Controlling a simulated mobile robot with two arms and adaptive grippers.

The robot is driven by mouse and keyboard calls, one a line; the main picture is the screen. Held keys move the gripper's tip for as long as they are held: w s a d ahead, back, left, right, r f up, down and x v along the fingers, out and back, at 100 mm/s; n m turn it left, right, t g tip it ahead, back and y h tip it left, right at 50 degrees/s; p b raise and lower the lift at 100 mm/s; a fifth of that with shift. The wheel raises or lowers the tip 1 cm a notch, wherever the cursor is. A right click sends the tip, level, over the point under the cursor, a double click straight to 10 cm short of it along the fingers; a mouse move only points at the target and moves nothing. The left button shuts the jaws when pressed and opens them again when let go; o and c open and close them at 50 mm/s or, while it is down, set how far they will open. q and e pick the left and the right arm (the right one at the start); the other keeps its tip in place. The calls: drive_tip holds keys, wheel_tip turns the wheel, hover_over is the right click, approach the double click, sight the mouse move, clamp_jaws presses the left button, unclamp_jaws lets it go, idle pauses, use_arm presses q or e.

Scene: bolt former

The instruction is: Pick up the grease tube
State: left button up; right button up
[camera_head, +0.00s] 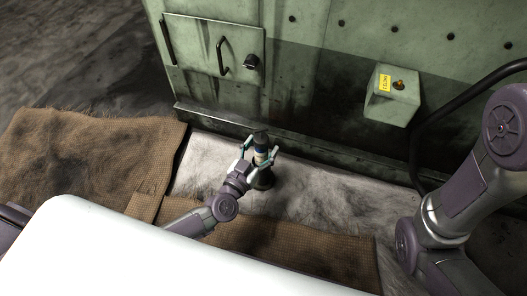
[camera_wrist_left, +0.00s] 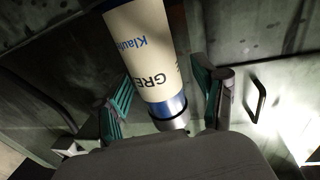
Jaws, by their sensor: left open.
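The grease tube (camera_head: 261,155) stands upright at the foot of the green machine, in front of its lower ledge. In the left wrist view the tube (camera_wrist_left: 146,55) is large, cream with blue lettering and a blue and silver band at one end. My left gripper (camera_head: 260,157) is open, with its teal-padded fingers on either side of the tube. The tube's lower part is partly hidden by the gripper. My right gripper is not in view; only my right arm shows.
The green machine (camera_head: 300,75) stands close behind the tube, with a door handle (camera_head: 222,57) and a small control box (camera_head: 392,95). Brown mats (camera_head: 85,155) lie on the floor. A black curved rail (camera_head: 440,105) stands at the right.

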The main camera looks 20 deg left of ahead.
use_arm(q)
drive_tip(key=shift+c, duration=0.3)
drive_tip(key=shift+c, duration=1.2)
drive_tip(key=shift+s, duration=0.1)
clamp_jaws()
drive_tip(key=shift+r, duration=0.1)
